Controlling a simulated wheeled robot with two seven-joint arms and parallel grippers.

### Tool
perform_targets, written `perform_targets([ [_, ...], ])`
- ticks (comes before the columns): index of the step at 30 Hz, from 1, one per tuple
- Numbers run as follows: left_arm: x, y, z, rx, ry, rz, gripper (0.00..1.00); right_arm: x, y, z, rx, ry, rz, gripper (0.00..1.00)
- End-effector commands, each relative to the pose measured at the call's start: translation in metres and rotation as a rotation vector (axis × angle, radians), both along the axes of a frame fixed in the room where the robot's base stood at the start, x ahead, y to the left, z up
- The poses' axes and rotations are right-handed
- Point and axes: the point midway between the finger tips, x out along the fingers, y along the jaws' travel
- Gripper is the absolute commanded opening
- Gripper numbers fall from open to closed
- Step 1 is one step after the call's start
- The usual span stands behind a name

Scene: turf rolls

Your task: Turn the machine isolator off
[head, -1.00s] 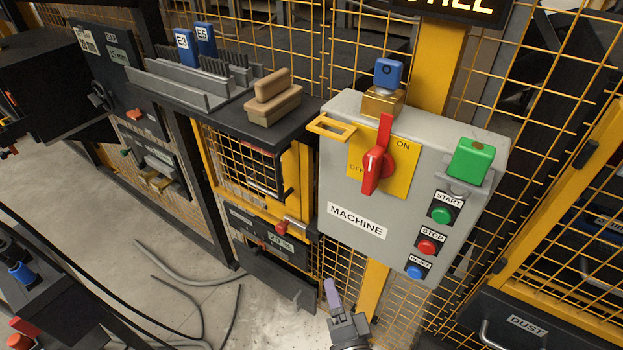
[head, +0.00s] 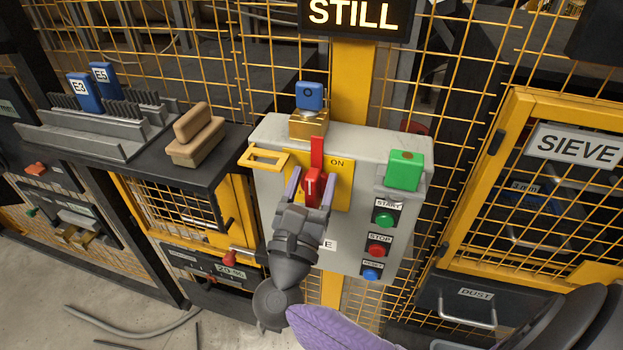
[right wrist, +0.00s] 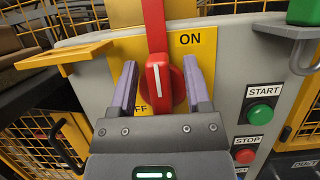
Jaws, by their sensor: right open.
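The machine isolator is a red rotary handle (head: 313,187) on a yellow plate (head: 340,187) on the front of a grey box (head: 270,135). The handle stands upright, its upper end by the word ON; it also shows in the right wrist view (right wrist: 156,80). My right gripper (head: 310,187) is open, with one purple finger on each side of the handle's lower part. In the right wrist view its fingers (right wrist: 160,85) stand apart from the red knob with gaps on both sides. The OFF label is partly hidden by the left finger. My left gripper is not in view.
A brass and blue padlock (head: 309,97) sits on the box top, with a yellow hasp (head: 263,160) at its left. A green padlock (head: 405,170) hangs at the right above START (head: 384,218), STOP (head: 378,250) and a blue button (head: 371,274). A sign (head: 355,14) reads STILL.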

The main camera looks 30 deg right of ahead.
Motion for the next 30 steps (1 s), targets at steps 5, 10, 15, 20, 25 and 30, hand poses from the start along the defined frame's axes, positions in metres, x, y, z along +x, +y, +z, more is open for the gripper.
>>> perform_targets([
  [5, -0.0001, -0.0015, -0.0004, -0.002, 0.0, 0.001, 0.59, -0.0001, 0.0001, -0.0005, -0.001, 0.001, 0.0, 0.58],
  [10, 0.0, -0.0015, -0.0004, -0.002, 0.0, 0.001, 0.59, -0.0002, 0.0002, -0.0007, -0.001, 0.001, -0.001, 0.22],
  [15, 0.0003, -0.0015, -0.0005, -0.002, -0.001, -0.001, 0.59, -0.0002, 0.0002, -0.0013, -0.001, 0.003, 0.0, 0.0],
  [20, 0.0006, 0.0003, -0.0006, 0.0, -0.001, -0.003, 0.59, -0.0002, 0.0003, -0.0023, 0.0, 0.006, -0.001, 0.0],
  [25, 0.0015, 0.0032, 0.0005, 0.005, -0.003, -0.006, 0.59, -0.0002, 0.0003, -0.0031, -0.004, 0.016, -0.001, 0.0],
  [30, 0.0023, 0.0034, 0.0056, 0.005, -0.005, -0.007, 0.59, 0.0005, 0.0008, -0.0026, -0.04, 0.059, -0.002, 0.0],
])
